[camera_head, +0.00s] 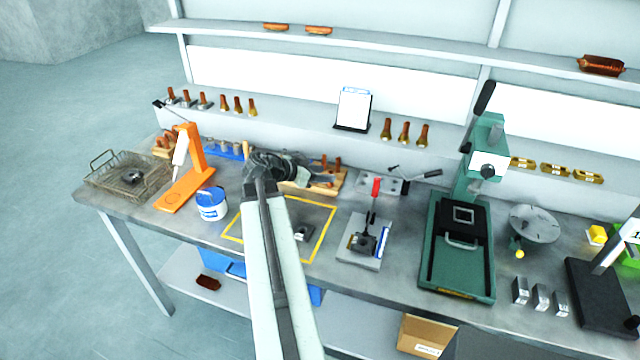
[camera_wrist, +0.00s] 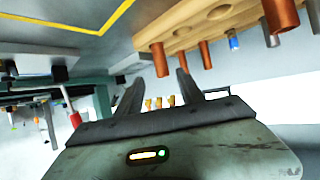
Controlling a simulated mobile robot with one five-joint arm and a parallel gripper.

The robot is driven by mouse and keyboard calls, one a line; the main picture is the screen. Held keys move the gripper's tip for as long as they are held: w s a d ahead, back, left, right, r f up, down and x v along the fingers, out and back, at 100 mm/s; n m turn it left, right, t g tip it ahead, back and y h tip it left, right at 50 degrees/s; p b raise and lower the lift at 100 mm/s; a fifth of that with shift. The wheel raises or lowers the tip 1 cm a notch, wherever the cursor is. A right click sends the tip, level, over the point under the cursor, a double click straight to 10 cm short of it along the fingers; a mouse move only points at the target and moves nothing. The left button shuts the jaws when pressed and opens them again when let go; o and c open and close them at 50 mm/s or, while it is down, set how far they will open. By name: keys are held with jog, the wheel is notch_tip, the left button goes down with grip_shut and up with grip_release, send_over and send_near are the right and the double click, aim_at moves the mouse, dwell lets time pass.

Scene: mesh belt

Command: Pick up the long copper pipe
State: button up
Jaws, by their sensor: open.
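Several copper pipes stand in a light wooden rack (camera_head: 326,188) on the bench, behind the yellow-taped square. Two upright pipes show in the head view, a left one (camera_head: 324,161) and a right one (camera_head: 338,162). The wrist view looks inverted, with the rack (camera_wrist: 183,37) at the top. One pipe (camera_wrist: 160,60) lies in line with the gap between my fingers; a larger-looking one (camera_wrist: 281,18) is off to the right. I cannot tell surely which is longest. My gripper (camera_wrist: 160,78) is open and empty. In the head view my gripper (camera_head: 290,172) covers the rack's left part.
A blue-and-white tub (camera_head: 211,204) and an orange stand (camera_head: 186,170) are left of my arm. A red-handled clamp fixture (camera_head: 368,236) and a green press (camera_head: 460,240) stand to the right. A shelf behind holds copper-and-brass pieces (camera_head: 404,132) and a white card (camera_head: 353,108).

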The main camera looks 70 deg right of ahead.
jog(key=b+x, duration=0.1)
jog(key=x, duration=0.1)
jog(key=b+x, duration=0.1)
jog(key=x, duration=0.1)
jog(key=b+x, duration=0.1)
jog(key=x, duration=0.2)
jog(key=shift+w+f+b, duration=0.35)
jog(key=shift+b, duration=0.05)
jog(key=shift+s+d, duration=0.2)
jog(key=shift+d, duration=0.05)
grip_shut()
